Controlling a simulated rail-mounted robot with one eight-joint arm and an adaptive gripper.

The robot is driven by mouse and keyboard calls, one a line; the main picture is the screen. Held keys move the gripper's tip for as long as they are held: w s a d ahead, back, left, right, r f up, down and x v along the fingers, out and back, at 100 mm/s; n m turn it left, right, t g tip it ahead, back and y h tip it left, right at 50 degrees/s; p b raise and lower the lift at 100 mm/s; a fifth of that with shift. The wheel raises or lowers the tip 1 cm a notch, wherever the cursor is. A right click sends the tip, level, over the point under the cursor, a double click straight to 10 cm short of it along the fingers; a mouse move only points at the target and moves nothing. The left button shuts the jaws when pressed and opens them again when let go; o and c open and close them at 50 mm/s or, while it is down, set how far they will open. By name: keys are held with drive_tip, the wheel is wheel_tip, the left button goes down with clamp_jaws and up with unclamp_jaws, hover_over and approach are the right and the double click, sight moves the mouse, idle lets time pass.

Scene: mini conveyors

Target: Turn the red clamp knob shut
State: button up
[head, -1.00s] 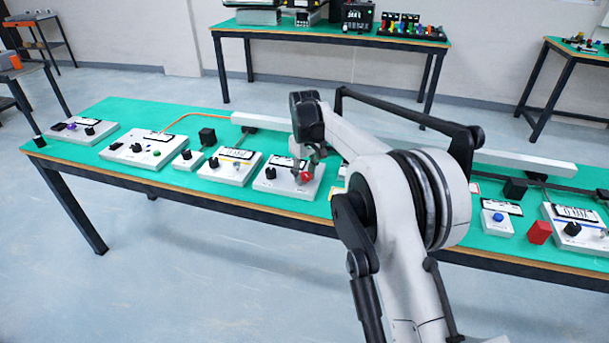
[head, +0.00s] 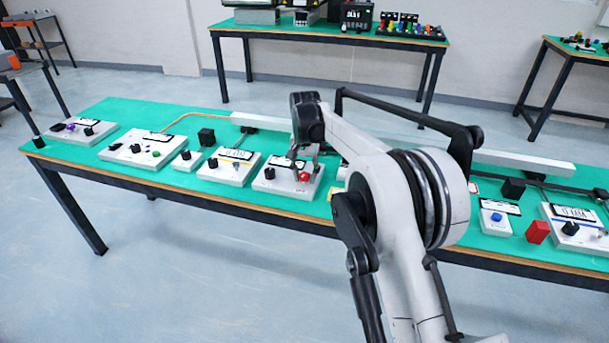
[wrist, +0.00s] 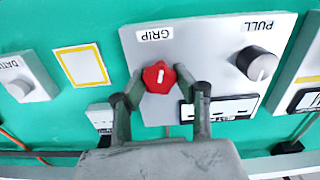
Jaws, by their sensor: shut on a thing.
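The red clamp knob (wrist: 158,77) is a lobed knob with a white pointer line, on a light grey panel (wrist: 205,60) beside a label reading GRIP. In the wrist view my gripper (wrist: 158,90) has one finger on each side of the knob, shut on it. The pointer line runs nearly up and down in that view, tilted slightly. In the head view the knob (head: 304,177) shows at the right of its panel (head: 287,187), with my gripper (head: 303,168) over it. The fingertips' contact is partly hidden there.
A black knob (wrist: 257,63) labelled PULL sits on the same panel. A yellow-edged white card (wrist: 81,65) lies beside the panel. Several other control boxes stand along the green table (head: 110,109), and a red block (head: 537,232) stands to the right.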

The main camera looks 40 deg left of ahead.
sight(306, 174)
drive_tip(key=m, duration=0.5)
drive_tip(key=shift+d+m, duration=0.1)
drive_tip(key=shift+m, duration=0.2)
idle(0.4)
drive_tip(key=o, duration=1.1)
drive_tip(key=shift+r, duration=0.1)
wheel_tip(306, 174, up, 12)
drive_tip(key=shift+f, duration=0.1)
